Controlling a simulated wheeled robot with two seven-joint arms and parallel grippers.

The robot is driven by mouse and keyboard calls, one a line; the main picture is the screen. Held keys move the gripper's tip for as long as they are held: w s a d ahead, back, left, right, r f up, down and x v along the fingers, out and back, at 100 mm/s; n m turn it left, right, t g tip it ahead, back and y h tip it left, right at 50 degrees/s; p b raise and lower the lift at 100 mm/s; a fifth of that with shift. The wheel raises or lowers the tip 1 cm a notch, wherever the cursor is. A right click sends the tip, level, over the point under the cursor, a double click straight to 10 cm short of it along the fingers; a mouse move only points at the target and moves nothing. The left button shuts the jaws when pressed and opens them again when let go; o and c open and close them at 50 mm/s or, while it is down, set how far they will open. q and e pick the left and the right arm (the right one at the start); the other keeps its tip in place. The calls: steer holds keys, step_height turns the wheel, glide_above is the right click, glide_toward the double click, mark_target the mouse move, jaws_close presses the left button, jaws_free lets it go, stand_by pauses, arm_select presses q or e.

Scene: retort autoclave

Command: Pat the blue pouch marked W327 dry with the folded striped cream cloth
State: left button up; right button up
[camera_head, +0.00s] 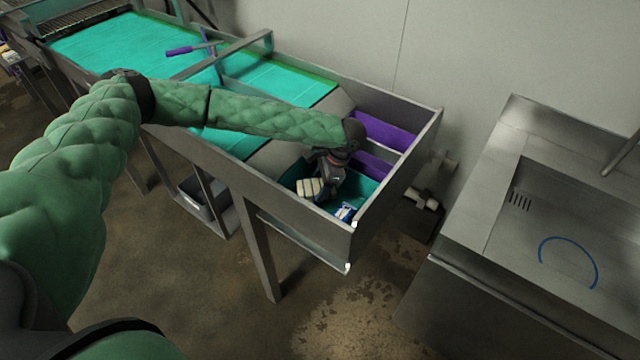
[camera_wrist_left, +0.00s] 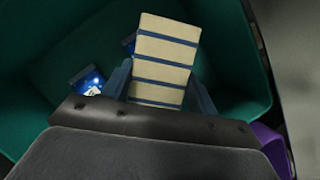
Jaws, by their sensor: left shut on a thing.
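My left gripper (camera_head: 323,182) reaches down into the teal bin (camera_head: 372,190) at the end of the steel table. It is shut on the folded striped cream cloth (camera_head: 309,188), which also shows between its fingers in the left wrist view (camera_wrist_left: 164,62). A blue and white pouch (camera_head: 345,211) lies in the bin just right of the gripper. In the left wrist view a blue pouch (camera_wrist_left: 88,80) lies left of the cloth, and another blue piece (camera_wrist_left: 129,43) is partly hidden behind the cloth. I cannot read any mark. My right gripper is not in view.
Steel walls (camera_head: 395,190) surround the bin, with purple bins (camera_head: 384,131) behind it. A teal conveyor belt (camera_head: 130,45) runs to the back left, with a purple-handled tool (camera_head: 190,49) over it. A steel sink unit (camera_head: 540,225) stands at the right, past a floor gap.

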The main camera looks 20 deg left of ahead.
arm_select(q)
steer(key=shift+f, duration=0.4)
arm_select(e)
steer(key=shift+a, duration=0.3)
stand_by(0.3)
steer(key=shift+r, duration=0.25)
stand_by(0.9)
